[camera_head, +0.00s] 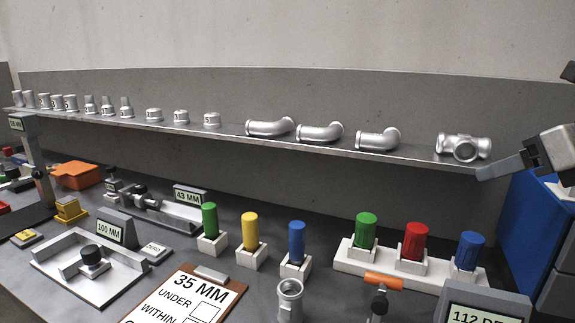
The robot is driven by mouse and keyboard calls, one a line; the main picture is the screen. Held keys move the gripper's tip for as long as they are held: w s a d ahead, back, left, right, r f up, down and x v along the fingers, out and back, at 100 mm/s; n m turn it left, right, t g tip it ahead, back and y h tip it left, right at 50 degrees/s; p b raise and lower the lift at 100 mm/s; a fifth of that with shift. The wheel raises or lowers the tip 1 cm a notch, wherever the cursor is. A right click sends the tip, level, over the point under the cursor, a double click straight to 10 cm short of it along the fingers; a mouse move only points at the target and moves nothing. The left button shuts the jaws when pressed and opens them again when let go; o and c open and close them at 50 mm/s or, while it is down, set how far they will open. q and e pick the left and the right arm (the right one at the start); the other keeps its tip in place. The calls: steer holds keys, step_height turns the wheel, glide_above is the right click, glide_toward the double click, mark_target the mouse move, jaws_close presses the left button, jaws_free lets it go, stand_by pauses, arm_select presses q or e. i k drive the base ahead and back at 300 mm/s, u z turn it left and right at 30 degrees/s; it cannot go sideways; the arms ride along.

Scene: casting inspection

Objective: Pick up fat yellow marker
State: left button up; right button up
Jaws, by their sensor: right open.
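The yellow marker (250,231) stands upright in a small white holder (252,258) on the bench. It is between a green marker (209,220) and a blue marker (296,242), each in its own white holder. My right gripper (520,160) is at the right edge, by the right end of the shelf, far to the right of the yellow marker and apart from it. It is open with nothing seen in it, and part of it is cut off by the frame. My left gripper is not in view.
A shelf (330,151) with several metal fittings runs above the bench. A white base (350,262) holds green, red and blue markers to the right. A clipboard (185,297) and a pipe fitting (289,300) lie in front. A blue cabinet (530,220) stands at right.

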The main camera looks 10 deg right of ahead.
mark_target(250, 220)
steer(key=k, duration=0.95)
